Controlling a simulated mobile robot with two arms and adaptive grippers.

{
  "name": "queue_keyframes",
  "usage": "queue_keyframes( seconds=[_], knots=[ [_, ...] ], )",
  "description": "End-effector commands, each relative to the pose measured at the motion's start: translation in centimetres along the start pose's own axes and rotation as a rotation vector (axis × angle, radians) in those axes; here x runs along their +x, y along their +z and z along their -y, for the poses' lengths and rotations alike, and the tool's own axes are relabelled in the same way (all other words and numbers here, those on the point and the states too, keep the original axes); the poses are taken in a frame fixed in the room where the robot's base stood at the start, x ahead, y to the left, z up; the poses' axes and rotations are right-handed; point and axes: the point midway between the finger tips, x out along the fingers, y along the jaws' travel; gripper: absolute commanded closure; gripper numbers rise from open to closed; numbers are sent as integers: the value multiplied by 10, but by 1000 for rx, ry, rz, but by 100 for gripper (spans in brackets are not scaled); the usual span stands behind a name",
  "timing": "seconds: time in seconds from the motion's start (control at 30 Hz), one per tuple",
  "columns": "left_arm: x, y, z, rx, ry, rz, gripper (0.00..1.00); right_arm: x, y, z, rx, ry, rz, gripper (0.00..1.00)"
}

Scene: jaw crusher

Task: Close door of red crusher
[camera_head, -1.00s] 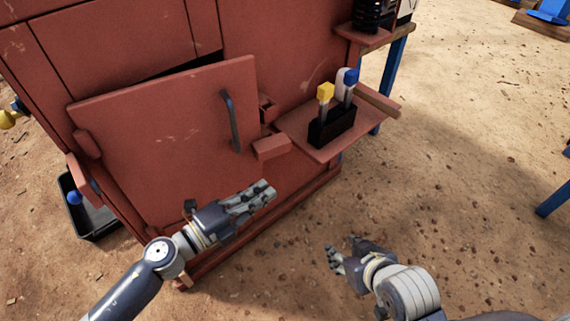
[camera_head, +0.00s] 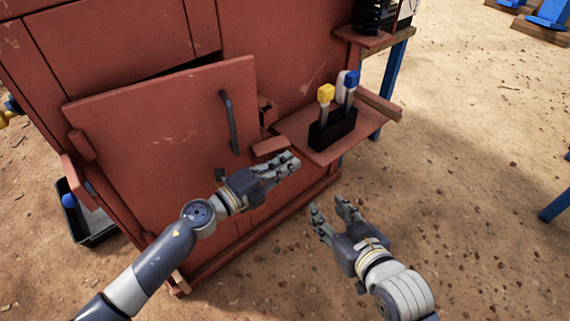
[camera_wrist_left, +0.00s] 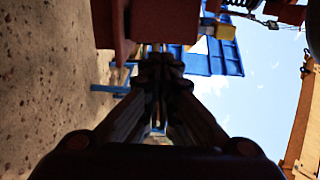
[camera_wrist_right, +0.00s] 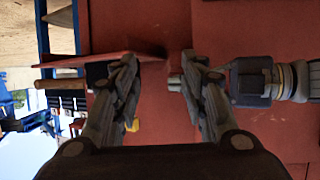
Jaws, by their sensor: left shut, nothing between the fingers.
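The red crusher (camera_head: 285,55) fills the left and middle of the head view. Its red door (camera_head: 160,130) stands partly open, with a dark gap along its top edge and a dark vertical handle (camera_head: 231,122) near its right edge. My left gripper (camera_head: 290,165) is shut and empty, in front of the door's lower right corner and below the handle; its closed fingers also show in the left wrist view (camera_wrist_left: 158,65). My right gripper (camera_head: 330,213) is open and empty, lower and to the right, over the ground. In the right wrist view its fingers (camera_wrist_right: 160,75) are spread apart.
A red shelf (camera_head: 325,150) juts from the crusher right of the door, holding a black box (camera_head: 332,130) with yellow and blue handled tools. A dark bin (camera_head: 93,222) lies on the ground at left. Open dirt ground lies to the right.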

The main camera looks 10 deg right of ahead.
Motion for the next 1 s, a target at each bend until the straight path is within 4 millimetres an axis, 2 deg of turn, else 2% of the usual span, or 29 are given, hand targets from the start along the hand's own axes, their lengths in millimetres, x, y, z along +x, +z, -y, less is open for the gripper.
queue_keyframes(
  seconds=[0.2, 0.57, 0.67, 0.83, 0.9, 1.0],
  knots=[
    [1, 3, 0, -1, 1, 0, 100, 1, -7, 1, 0, -2, -34, 60],
    [3, 9, 1, -1, -1, 16, 100, 0, -2, 0, 0, -1, -5, 60],
    [9, 22, 2, -3, -2, 53, 100, -4, 14, -2, 1, 5, 76, 60],
    [22, 58, 3, -2, -2, 153, 100, -14, 44, -6, 2, 14, 224, 60],
    [27, 76, 0, -1, -1, 187, 100, -12, 43, -6, 1, 13, 209, 60],
    [30, 91, -2, 0, 1, 193, 100, -4, 25, -3, 0, 7, 110, 60]
  ],
)
